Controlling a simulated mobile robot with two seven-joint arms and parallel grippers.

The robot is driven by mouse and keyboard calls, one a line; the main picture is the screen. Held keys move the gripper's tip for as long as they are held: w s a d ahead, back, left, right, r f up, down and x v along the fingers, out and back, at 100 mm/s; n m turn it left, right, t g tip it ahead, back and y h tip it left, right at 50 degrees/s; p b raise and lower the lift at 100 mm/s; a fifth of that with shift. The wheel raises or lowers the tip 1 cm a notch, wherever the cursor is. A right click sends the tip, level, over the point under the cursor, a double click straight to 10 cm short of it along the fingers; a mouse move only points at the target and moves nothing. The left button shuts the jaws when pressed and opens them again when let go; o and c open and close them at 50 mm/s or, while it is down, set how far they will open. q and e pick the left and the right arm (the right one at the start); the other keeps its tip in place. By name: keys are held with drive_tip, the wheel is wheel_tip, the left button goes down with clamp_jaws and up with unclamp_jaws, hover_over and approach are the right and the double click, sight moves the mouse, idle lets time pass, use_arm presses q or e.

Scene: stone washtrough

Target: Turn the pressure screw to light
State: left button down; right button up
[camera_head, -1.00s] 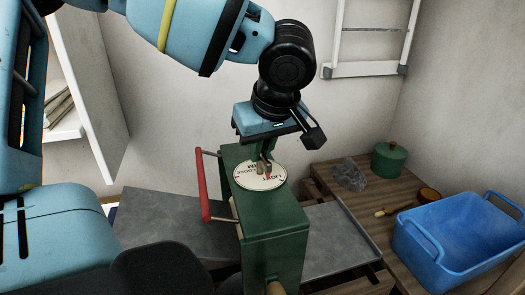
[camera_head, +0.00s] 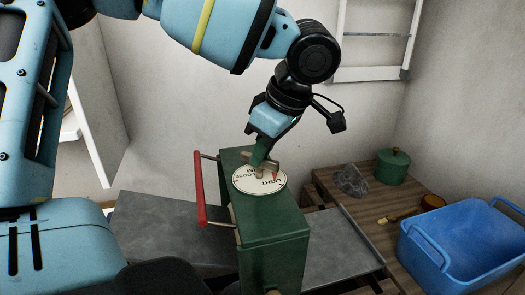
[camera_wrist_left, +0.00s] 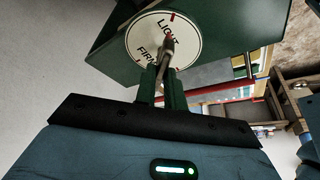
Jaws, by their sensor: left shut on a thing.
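The pressure screw (camera_head: 260,173) rises from a round cream dial (camera_head: 246,184) on top of a green box-shaped press (camera_head: 275,232). In the left wrist view the fingers (camera_wrist_left: 158,84) close on the screw's handle (camera_wrist_left: 168,50), which covers part of the dial. Red marks show on the dial; which word the screw points at is unclear. My right gripper is not in view.
A red handle (camera_head: 198,190) stands on the press's left side. Grey trays (camera_head: 342,250) lie on both sides. On the wooden table at right are a blue tub (camera_head: 465,249), a green lidded pot (camera_head: 392,166) and a clear crumpled-looking object (camera_head: 351,181).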

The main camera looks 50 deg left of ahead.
sight(277, 162)
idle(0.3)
use_arm(q)
drive_tip(key=c, duration=1.5)
unclamp_jaws()
drive_tip(key=shift+v, duration=3.9)
drive_tip(key=shift+f, duration=0.1)
